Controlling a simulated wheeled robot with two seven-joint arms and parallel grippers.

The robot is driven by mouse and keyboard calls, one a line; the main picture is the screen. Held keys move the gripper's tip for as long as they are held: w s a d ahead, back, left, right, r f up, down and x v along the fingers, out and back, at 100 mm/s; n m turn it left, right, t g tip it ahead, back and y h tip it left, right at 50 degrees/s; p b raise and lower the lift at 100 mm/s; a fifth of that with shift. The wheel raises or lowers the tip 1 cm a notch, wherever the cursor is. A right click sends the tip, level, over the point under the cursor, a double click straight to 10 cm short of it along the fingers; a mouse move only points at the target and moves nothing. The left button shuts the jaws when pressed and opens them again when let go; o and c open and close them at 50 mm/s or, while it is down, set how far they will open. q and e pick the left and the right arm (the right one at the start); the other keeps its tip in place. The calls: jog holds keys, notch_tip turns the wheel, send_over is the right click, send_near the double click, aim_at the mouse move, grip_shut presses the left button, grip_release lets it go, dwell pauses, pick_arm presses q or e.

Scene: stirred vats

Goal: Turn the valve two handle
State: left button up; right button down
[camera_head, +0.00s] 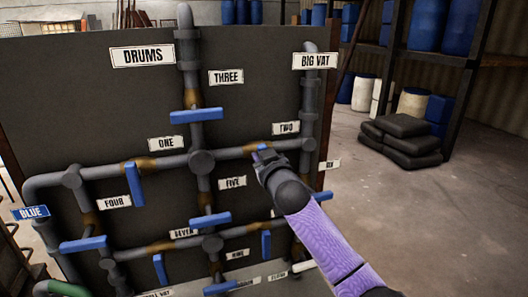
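The label TWO (286,128) is on the dark panel, above a grey horizontal pipe. The valve two handle (262,147) shows only as a small bit of blue by the brass-coloured valve body (256,148); my gripper covers the rest. My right gripper (264,157) is at this handle, with its purple arm coming in from the lower right. Its fingers are small and dark here, so I cannot tell whether they are closed on the handle or only touch it. My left gripper is not in view.
Other blue handles sit close by: valve three (197,115) above left, valve one (134,184) at left, valve five (210,220) below. Grey pipes stand out from the panel (120,100).

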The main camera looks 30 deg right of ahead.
jog(key=n+p, duration=0.1)
jog(key=n, duration=0.2)
jog(key=shift+a+n+p, duration=0.15)
jog(key=shift+n+p, duration=0.6)
jog(key=shift+n, duration=0.55)
jog(key=n, duration=0.1)
jog(key=n+p, duration=0.1)
jog(key=n, duration=0.3)
jog(key=shift+w+a+f, duration=0.1)
jog(key=shift+a+f, duration=0.05)
jog(key=shift+f, duration=0.1)
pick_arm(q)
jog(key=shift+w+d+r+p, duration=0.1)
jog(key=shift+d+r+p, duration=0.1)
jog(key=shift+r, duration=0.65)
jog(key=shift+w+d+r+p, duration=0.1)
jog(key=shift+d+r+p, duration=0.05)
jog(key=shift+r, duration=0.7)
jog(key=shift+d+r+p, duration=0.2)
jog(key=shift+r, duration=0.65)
pick_arm(e)
jog(key=shift+f+n, duration=0.15)
jog(key=shift+n, duration=1)
jog(key=shift+f+n, duration=0.1)
jog(key=shift+n, duration=1.05)
jog(key=shift+c, duration=2.3)
grip_release()
